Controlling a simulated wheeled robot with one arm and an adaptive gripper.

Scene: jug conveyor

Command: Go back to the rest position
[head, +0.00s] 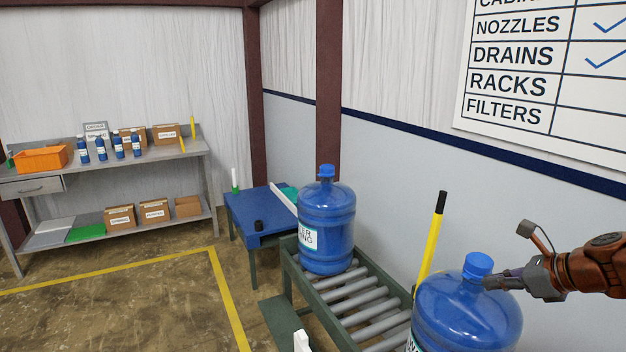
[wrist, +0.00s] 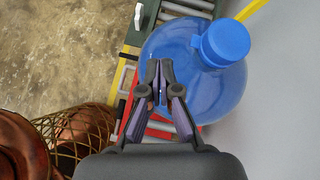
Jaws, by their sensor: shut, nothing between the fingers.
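My gripper (head: 489,281) comes in from the right in the head view, beside the cap of the near blue water jug (head: 466,318). In the wrist view my gripper (wrist: 160,72) has its fingertips together with nothing between them, in front of the jug (wrist: 185,60) and left of its blue cap (wrist: 226,42). Whether the fingers touch the jug I cannot tell. A second blue jug (head: 327,222) stands upright farther back on the roller conveyor (head: 368,307). The lower part of the near jug is cut off in the head view.
A yellow post with a black top (head: 432,240) stands behind the near jug, close to the wall. A blue table (head: 255,212) adjoins the conveyor's far end. A workbench (head: 165,153) with bottles and boxes stands at the left. The floor (head: 120,300) in front is open, marked with yellow lines.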

